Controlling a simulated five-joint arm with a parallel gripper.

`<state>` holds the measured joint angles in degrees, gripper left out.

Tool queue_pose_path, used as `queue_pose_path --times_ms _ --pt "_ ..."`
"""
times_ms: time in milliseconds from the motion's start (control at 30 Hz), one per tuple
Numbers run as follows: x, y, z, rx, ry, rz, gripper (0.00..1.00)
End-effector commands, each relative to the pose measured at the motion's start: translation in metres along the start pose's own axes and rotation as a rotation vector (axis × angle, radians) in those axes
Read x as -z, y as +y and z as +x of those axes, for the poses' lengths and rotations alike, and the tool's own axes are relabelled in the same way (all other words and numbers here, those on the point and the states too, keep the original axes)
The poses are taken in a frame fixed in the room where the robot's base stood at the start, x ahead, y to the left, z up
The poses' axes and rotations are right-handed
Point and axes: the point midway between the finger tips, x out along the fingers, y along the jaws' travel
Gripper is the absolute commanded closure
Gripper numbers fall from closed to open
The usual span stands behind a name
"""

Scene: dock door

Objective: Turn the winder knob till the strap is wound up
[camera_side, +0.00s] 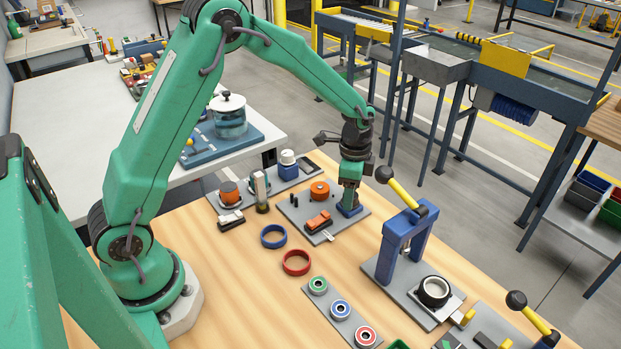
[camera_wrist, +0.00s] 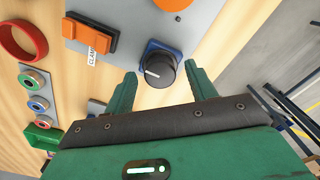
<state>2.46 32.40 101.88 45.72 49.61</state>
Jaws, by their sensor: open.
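A black knob with a white pointer line (camera_wrist: 158,70) stands on a blue base, which also shows in the side view (camera_side: 349,211) at the right end of a grey plate (camera_side: 312,232). My gripper (camera_side: 350,196) points down over this base. In the wrist view my gripper (camera_wrist: 162,72) is open, with one green finger on each side of the knob and visible gaps to it. In the side view the knob is hidden by my gripper. I cannot make out the strap or any winder marking.
An orange clamp (camera_wrist: 90,36) with a "CLAMP" label and an orange round knob (camera_side: 319,186) share the plate. A blue ring (camera_side: 273,236) and a red ring (camera_side: 296,262) lie in front. A blue press frame (camera_side: 402,234) with a yellow lever stands to the right.

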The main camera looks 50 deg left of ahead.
Motion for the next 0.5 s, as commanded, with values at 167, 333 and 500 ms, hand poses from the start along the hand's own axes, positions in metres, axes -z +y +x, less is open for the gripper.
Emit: queue_pose_path --times_ms 167,333,500 --pt "0.001 -0.001 -0.010 0.003 0.003 -0.001 0.44" --pt "0.001 -0.001 -0.029 0.004 0.003 0.000 0.44" --pt "0.001 -0.001 -0.051 0.004 0.003 0.000 0.44"
